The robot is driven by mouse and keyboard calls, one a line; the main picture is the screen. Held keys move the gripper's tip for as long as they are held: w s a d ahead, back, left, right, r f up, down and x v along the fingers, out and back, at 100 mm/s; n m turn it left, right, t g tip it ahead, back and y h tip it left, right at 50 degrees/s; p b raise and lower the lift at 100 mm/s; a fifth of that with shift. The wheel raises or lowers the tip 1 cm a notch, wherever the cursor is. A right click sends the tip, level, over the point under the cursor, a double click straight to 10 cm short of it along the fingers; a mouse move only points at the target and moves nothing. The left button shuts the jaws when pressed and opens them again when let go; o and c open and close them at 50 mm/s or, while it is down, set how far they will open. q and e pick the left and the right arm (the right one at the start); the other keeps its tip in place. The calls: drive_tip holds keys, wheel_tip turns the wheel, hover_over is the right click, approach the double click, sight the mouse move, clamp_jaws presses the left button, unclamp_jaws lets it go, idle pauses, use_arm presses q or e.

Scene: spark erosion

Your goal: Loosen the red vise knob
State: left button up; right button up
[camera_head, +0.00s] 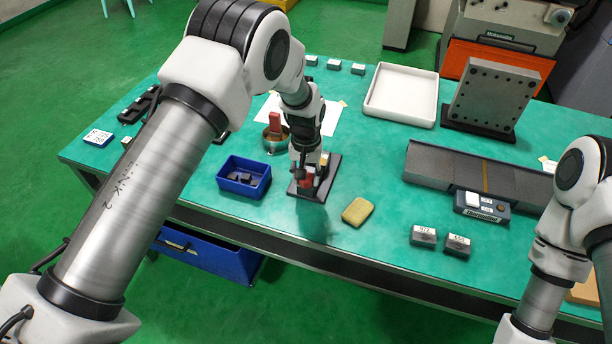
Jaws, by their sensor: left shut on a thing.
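A small vise on a dark base plate (318,190) stands near the front edge of the green table. Its red knob (306,181) shows just below my left gripper (304,168), which comes down on it from above. The left gripper is shut on the red knob, and its fingers and wrist hide much of the knob and vise. My right arm is at the right edge, but its gripper is out of view.
A blue bin (244,178) with dark pieces is left of the vise. A yellow sponge-like block (357,211) lies to its right.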

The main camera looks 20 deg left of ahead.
use_arm(q)
drive_tip(key=n, duration=0.3)
drive_tip(key=n+b, duration=0.1)
drive_tip(key=n, duration=0.2)
drive_tip(key=shift+s+f+n, duration=0.2)
drive_tip(key=shift+n, duration=0.2)
idle(0.3)
drive_tip(key=o, duration=1.1)
drive_tip(key=shift+o, duration=0.2)
drive_tip(key=shift+w+r, duration=0.1)
drive_tip(key=shift+w, duration=0.05)
drive_tip(key=shift+r, duration=0.35)
wheel_tip(320, 180, up, 11)
drive_tip(key=shift+r, duration=0.15)
